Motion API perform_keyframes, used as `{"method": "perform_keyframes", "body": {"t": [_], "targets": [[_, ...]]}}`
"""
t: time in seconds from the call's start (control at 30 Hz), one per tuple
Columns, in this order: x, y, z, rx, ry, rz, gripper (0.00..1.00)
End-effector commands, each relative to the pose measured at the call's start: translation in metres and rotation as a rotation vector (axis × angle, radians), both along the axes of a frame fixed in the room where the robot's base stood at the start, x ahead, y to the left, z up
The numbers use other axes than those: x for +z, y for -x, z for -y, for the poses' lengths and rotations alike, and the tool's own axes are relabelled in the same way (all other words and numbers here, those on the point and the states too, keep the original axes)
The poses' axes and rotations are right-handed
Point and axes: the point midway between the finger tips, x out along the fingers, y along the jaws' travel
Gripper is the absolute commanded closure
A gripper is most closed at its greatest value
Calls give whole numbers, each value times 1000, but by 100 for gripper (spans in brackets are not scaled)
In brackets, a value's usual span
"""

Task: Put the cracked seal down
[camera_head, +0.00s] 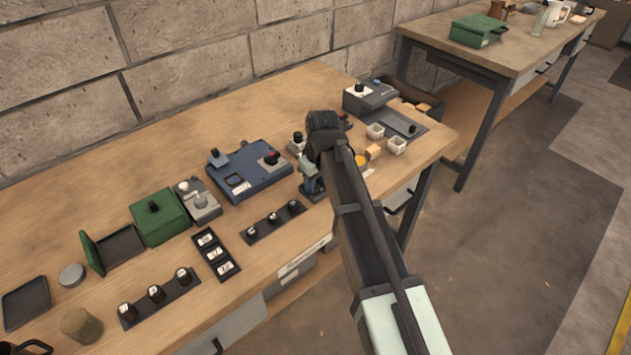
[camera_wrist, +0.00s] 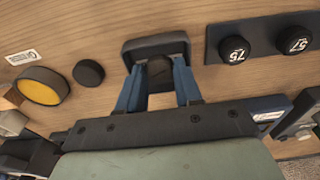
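My gripper (camera_head: 312,188) is low over the front part of the wooden workbench, and its fingertips are partly hidden in the head view. In the wrist view the two blue fingers of my gripper (camera_wrist: 158,75) stand apart with a small dark piece (camera_wrist: 159,70) between their tips. It appears to be the cracked seal; no crack can be made out. A dark square holder with a raised rim (camera_wrist: 155,45) surrounds the tips on the far side. Whether the piece touches its floor is hidden. A separate black disc (camera_wrist: 89,72) lies beside it on the wood.
A yellow-topped round part (camera_wrist: 40,86) lies left in the wrist view. A rack with numbered black knobs (camera_wrist: 265,40) is on the right. In the head view a blue-grey device (camera_head: 250,172), green box (camera_head: 159,217) and white cups (camera_head: 396,145) crowd the bench. Bare wood lies behind them.

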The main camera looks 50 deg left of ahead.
Motion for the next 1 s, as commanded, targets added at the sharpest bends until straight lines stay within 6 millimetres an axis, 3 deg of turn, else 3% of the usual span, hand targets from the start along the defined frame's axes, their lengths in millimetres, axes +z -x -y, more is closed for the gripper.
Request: {"method": "perform_keyframes", "body": {"t": [0.47, 1.0], "targets": [[10, 0, 0, 0, -1, 1, 59], [95, 0, 10, 0, -1, 1, 59]]}}
